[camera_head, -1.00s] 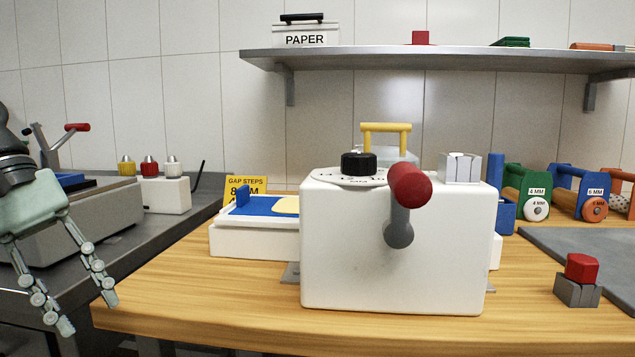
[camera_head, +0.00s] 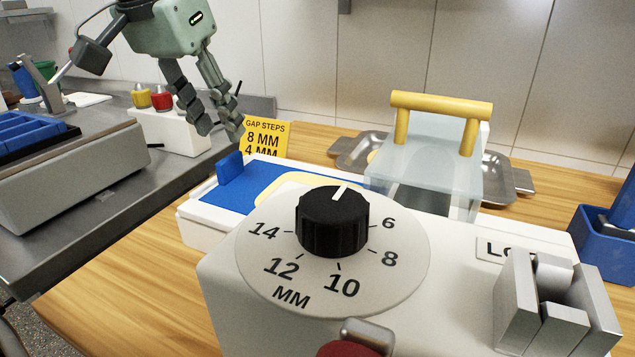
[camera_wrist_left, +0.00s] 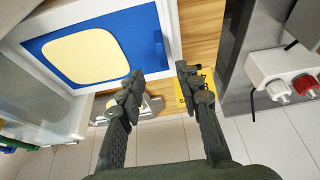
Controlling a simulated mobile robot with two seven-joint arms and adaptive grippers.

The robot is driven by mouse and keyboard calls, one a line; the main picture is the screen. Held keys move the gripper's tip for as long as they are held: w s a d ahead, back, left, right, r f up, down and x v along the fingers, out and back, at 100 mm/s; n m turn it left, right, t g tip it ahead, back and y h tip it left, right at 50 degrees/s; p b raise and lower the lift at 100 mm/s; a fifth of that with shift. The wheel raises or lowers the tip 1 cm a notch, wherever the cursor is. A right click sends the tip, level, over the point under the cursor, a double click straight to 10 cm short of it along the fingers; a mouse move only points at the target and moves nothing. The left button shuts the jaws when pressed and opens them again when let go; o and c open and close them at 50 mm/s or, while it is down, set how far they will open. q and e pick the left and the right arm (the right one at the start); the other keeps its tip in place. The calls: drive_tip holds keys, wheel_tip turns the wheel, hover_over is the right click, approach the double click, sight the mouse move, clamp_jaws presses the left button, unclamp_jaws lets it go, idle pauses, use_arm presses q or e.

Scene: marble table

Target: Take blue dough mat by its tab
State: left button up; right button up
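The blue dough mat (camera_head: 209,198) lies in a white tray beside the machine, with pale yellow dough on it. Its upright blue tab (camera_head: 230,167) stands at the mat's left end. My left gripper (camera_head: 221,133) is open and empty, pointing down above and behind the tab, apart from it. In the left wrist view the mat (camera_wrist_left: 148,38) and the round-cornered dough (camera_wrist_left: 85,55) show at upper left, and the open fingers (camera_wrist_left: 157,78) are beyond the mat's edge. I cannot clearly make out the tab there. My right gripper is not in view.
A white machine with a black dial (camera_head: 332,222) fills the foreground. A yellow gap-steps sign (camera_head: 265,136) stands close behind the tab. A white block with colored knobs (camera_head: 172,130) is on the steel counter at left. A clear guard with a yellow handle (camera_head: 440,104) stands to the right.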

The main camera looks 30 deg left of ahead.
sight(227, 158)
use_arm(q)
drive_tip(key=x, duration=0.3)
drive_tip(key=s+x, duration=0.1)
drive_tip(key=x, duration=0.1)
drive_tip(key=shift+w+a+f, duration=0.15)
drive_tip(key=shift+a+f, duration=0.05)
drive_tip(key=shift+f, duration=0.25)
drive_tip(key=shift+w+f, duration=0.15)
drive_tip(key=shift+f, duration=0.15)
drive_tip(key=shift+c, duration=0.2)
clamp_jaws()
